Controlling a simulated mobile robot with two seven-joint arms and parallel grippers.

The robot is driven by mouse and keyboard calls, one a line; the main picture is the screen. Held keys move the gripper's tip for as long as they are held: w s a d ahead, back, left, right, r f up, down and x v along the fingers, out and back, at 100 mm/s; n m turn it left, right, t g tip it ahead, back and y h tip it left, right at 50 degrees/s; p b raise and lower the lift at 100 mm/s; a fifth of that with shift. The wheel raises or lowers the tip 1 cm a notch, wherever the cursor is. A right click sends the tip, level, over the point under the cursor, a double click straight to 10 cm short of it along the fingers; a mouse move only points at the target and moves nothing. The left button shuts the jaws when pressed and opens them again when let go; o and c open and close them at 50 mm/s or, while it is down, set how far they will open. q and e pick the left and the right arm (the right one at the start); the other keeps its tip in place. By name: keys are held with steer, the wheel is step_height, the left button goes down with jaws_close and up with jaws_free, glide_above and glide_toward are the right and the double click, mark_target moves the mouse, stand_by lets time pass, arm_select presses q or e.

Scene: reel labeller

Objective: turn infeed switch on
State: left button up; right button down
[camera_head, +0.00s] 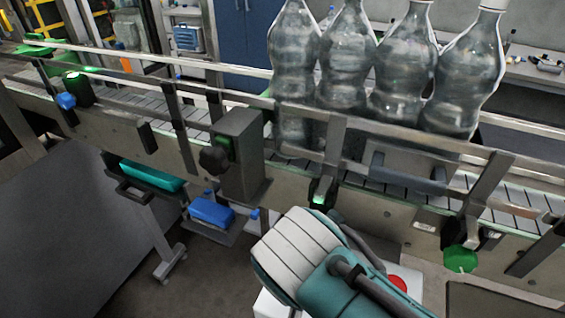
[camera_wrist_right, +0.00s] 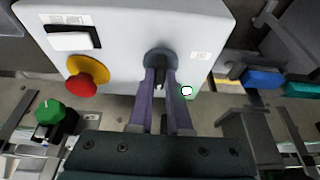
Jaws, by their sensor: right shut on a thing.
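A light grey control box (camera_wrist_right: 130,20) fills the top of the right wrist view. A dark round switch knob (camera_wrist_right: 160,58) is on its face, taken to be the infeed switch; the small labels are unreadable. My right gripper (camera_wrist_right: 160,84) has both purple-grey fingers at this knob, shut on it from either side. The fingers partly hide it, so its turned position is unclear. In the head view my teal and white right wrist covers most of the box (camera_head: 268,306) and hides the fingers. My left gripper is in neither view.
A red stop button (camera_wrist_right: 86,76) on a yellow base and a white rocker (camera_wrist_right: 70,41) sit left of the knob. In the head view, large clear bottles (camera_head: 345,60) stand on the conveyor (camera_head: 365,160) behind my arm. A green knob (camera_head: 460,259) is on its side.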

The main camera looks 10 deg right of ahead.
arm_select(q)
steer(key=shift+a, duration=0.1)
arm_select(e)
steer(key=c, duration=0.9)
jaws_free()
steer(key=shift+o, duration=0.2)
